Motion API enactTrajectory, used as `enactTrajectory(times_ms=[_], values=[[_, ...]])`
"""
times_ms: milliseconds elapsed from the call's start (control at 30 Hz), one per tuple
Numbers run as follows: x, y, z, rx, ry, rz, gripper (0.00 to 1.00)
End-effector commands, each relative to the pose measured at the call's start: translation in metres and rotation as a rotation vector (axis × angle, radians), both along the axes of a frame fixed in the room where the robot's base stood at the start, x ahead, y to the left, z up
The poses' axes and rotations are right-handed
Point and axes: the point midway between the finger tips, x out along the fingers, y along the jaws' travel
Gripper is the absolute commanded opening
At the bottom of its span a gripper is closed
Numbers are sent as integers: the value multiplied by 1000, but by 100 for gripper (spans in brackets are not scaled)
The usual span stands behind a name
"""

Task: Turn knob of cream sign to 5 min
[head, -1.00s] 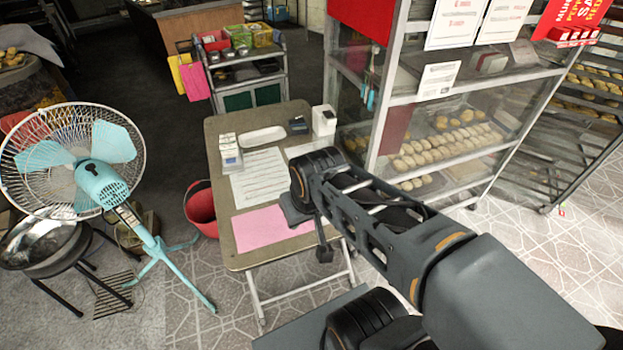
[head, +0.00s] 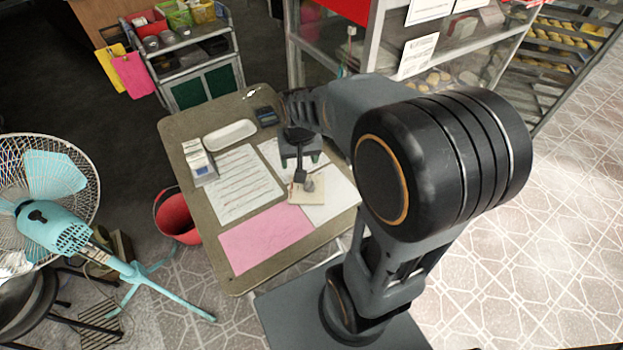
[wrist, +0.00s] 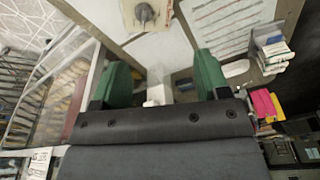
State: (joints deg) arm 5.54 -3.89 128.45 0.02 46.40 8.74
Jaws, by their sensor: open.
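The cream sign (head: 314,197) is a small cream plate on the white paper, towards the right side of the table. Its round greyish knob (head: 308,184) is partly hidden by my wrist. In the wrist view, the sign (wrist: 128,18) is cut by the top edge, with its knob (wrist: 145,13) in the middle. I cannot read any marks on it. My gripper (head: 300,161) is open and empty above the table, near the sign's far side. In the wrist view, the green fingers of my gripper (wrist: 162,60) are wide apart, with the knob beyond them.
The folding table (head: 185,138) also holds a pink sheet (head: 267,238), a printed sheet (head: 243,188), a white tray (head: 230,135), a small white box (head: 198,160) and a dark device (head: 266,116). A glass cabinet (head: 365,35) stands behind. A fan (head: 55,215) is at left.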

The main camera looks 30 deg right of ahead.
Motion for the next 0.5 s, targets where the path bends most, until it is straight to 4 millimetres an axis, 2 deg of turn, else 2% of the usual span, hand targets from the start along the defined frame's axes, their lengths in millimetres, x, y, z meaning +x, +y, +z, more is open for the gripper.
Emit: enactTrajectory(times_ms=[100,200,300,500], values=[[27,-21,-22,13,60,-93,69],[43,-35,-43,22,96,-157,69],[54,-46,-62,28,123,-205,69],[63,-58,-88,35,151,-257,69]])
